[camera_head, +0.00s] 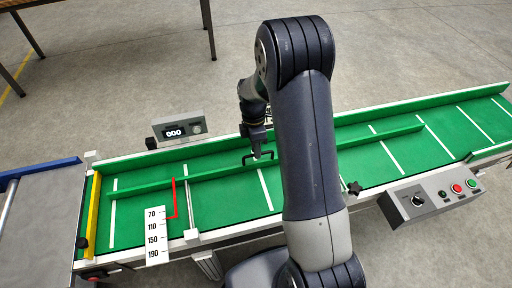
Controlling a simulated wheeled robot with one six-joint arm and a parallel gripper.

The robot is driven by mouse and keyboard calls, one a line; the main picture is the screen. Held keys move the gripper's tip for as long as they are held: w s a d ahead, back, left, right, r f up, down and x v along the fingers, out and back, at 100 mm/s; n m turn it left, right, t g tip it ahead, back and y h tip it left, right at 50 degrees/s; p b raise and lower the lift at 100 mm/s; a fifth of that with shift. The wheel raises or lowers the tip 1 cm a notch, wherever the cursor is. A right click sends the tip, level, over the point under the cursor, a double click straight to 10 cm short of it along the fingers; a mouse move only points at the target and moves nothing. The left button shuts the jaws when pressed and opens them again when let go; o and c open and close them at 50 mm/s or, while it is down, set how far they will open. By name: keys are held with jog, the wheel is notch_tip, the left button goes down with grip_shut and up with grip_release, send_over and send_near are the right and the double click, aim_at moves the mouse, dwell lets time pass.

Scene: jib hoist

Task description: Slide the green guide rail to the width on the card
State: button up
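The green guide rail (210,171) runs lengthwise along the green conveyor belt, partly hidden behind my arm. It has a black handle (274,157) near the middle. My gripper (257,154) points down right at this handle; whether its fingers are open or closed on it is too small to tell. A red pointer (174,199) reaches from the rail towards a white scale plate (157,247) marked 70, 110, 150 and 190. Its tip lies near the 110 mark. I see no separate card with a single width on it.
A grey box with a display reading 000 (175,132) stands behind the belt. A control box (428,200) with a black knob and coloured buttons is at the front right. A black star knob (354,188) sits near the front edge. A yellow bar (92,213) crosses the left end.

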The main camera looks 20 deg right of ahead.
grip_shut()
jog(key=shift+s, duration=0.7)
jog(key=shift+o, duration=1.7)
grip_release()
notch_tip(320, 180, up, 11)
jog(key=w+p, duration=0.2)
jog(key=shift+f, duration=0.15)
